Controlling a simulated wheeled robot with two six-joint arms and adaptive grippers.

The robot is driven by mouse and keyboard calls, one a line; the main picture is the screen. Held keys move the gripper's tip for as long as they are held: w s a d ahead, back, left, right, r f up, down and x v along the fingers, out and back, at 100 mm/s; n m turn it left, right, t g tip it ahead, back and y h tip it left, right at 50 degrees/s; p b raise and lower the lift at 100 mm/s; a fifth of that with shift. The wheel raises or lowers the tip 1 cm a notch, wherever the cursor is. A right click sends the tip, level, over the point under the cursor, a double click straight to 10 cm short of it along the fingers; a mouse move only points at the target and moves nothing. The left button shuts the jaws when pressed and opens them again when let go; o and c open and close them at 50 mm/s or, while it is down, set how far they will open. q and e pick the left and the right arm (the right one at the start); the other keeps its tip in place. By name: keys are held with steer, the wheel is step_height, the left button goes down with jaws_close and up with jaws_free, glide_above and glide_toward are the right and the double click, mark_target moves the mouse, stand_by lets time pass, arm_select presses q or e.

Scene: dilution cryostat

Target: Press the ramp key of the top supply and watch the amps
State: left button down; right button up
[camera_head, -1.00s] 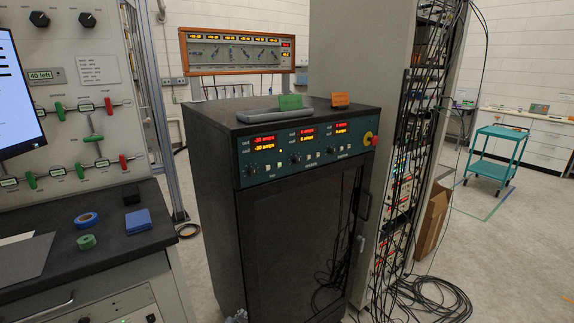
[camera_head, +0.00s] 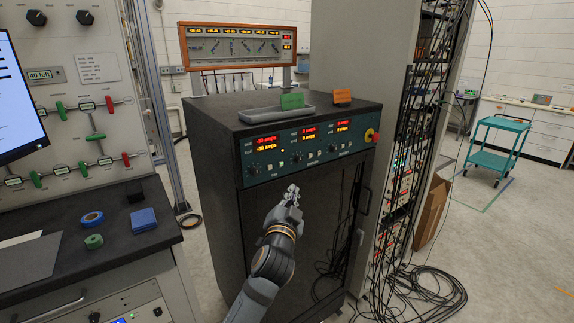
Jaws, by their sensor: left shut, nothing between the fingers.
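The power supply panel (camera_head: 320,139) is a dark green strip across the top front of the black cabinet. It has three sections, each with two red-orange amps readouts, a black knob and small pale keys. The left section's label is too small to read surely but looks like "top". Its readouts (camera_head: 266,143) seem to show about -30 amps on both lines; the other two sections seem to show 0. A pale key (camera_head: 269,169) sits beside its knob (camera_head: 253,171). My left gripper (camera_head: 292,190) is shut and empty, below the panel, before the dark door. My right gripper is out of view.
A red emergency knob (camera_head: 374,136) sits at the panel's right end. Loose black cables (camera_head: 425,295) lie on the floor to the right.

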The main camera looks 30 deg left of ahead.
mark_target(270, 167)
arm_select(q)
steer(key=r, duration=0.2)
steer(key=shift+s+d+r, duration=0.15)
steer(key=shift+d+r, duration=0.15)
steer(key=shift+d, duration=0.1)
steer(key=shift+a, duration=0.1)
steer(key=shift+w+a+f, duration=0.1)
steer(key=shift+w+a, duration=0.5)
steer(key=shift+a, duration=0.75)
steer(key=shift+w+a+r, duration=0.1)
steer(key=shift+w+a, duration=0.45)
steer(key=shift+a, duration=0.75)
steer(key=shift+w+a+f, duration=0.1)
steer(key=shift+w+a, duration=0.5)
steer(key=shift+a, duration=0.75)
steer(key=shift+w+a, duration=0.15)
steer(key=shift+a, duration=0.2)
